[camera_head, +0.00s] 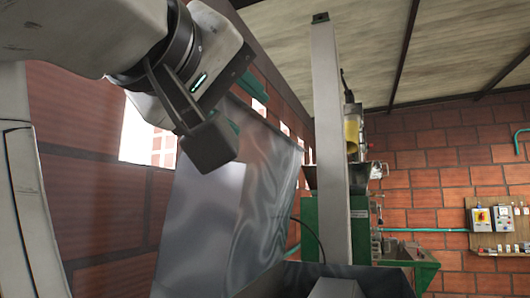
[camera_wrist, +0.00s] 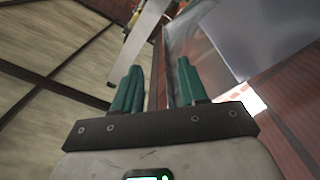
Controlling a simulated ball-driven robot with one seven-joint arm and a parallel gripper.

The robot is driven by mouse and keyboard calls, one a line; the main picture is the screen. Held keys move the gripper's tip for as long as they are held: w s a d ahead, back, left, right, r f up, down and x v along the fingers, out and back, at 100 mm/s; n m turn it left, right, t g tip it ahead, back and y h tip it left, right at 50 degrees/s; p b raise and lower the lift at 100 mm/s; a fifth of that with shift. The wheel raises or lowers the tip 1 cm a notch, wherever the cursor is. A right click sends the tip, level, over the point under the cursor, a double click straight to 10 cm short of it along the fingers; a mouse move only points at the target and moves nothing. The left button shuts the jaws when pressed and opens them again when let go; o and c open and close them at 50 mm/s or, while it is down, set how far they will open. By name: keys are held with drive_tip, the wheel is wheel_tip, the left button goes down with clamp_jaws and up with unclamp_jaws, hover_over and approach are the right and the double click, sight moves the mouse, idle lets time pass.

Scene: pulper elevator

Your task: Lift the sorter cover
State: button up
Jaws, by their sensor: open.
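A large shiny grey metal sheet (camera_head: 235,195), which I take to be the sorter cover, stands steeply tilted in the middle of the head view. Its lower edge is hidden by the dark metal bin in front. It also shows at the upper right of the wrist view (camera_wrist: 235,35). My gripper (camera_wrist: 158,64) is open, with two teal fingers apart and nothing held between them. The sheet's edge lies just beyond the right finger; I cannot tell whether they touch. In the head view my gripper is by the sheet's top edge, mostly hidden by my wrist.
A tall grey post (camera_head: 330,140) rises right of the sheet. A green machine (camera_head: 385,225) stands behind it. A dark metal bin (camera_head: 400,280) fills the bottom. Brick walls and a control panel (camera_head: 493,222) lie at the right. Open air is under the roof.

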drive_tip(key=p+x, duration=0.3)
drive_tip(key=x, duration=0.7)
drive_tip(key=shift+w+d+p, duration=0.15)
drive_tip(key=shift+w+p, duration=0.1)
drive_tip(key=shift+p, duration=0.1)
clamp_jaws()
idle(0.8)
drive_tip(key=c, duration=0.7)
unclamp_jaws()
drive_tip(key=o, duration=0.7)
